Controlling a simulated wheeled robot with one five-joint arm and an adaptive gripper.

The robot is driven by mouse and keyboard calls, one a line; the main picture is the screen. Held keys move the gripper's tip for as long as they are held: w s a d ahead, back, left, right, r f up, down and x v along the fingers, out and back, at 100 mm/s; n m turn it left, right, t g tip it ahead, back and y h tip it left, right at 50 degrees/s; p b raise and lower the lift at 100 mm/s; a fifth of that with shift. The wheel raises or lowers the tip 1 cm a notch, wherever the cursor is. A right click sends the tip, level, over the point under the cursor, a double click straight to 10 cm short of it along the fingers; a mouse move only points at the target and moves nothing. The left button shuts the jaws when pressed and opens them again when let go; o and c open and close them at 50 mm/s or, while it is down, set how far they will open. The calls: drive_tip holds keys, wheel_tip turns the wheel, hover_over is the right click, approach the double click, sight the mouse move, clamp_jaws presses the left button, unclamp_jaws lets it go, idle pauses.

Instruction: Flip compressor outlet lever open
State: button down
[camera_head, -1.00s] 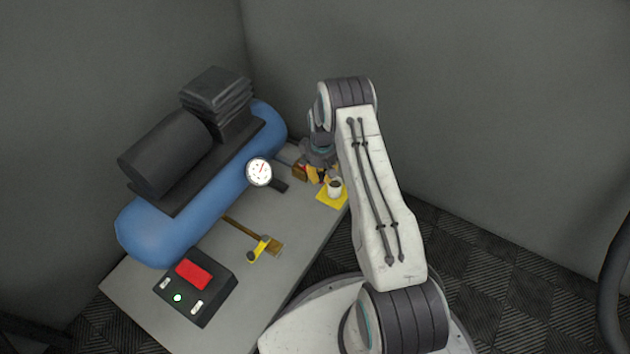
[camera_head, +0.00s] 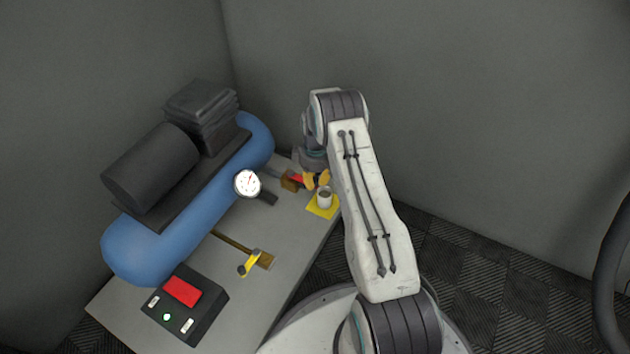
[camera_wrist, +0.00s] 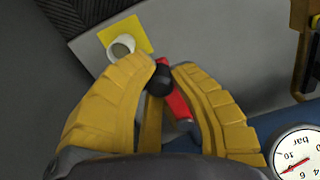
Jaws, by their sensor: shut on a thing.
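The lever (camera_wrist: 176,104) is a red arm with a black knob at its end. It sits between the two yellow fingers of my gripper (camera_wrist: 167,66) in the wrist view, with the knob near the fingertips. My gripper is shut on it. In the head view the gripper (camera_head: 317,180) is at the far end of the bench, and a bit of the red lever (camera_head: 297,178) shows beside a brass block (camera_head: 291,183). The lever's far end is partly hidden by the fingers. The blue compressor tank (camera_head: 165,230) lies to the left.
A white cup (camera_head: 325,198) stands on a yellow square (camera_head: 315,210) close to the gripper. A pressure gauge (camera_head: 247,183) stands left of it. Nearer are a yellow-handled valve (camera_head: 250,263) and a black control box (camera_head: 185,306) with a red switch. The grey bench (camera_head: 233,283) is otherwise clear.

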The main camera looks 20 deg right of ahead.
drive_tip(key=shift+w, duration=0.1)
drive_tip(key=c, duration=1.1)
unclamp_jaws()
wheel_tip(320, 180, up, 12)
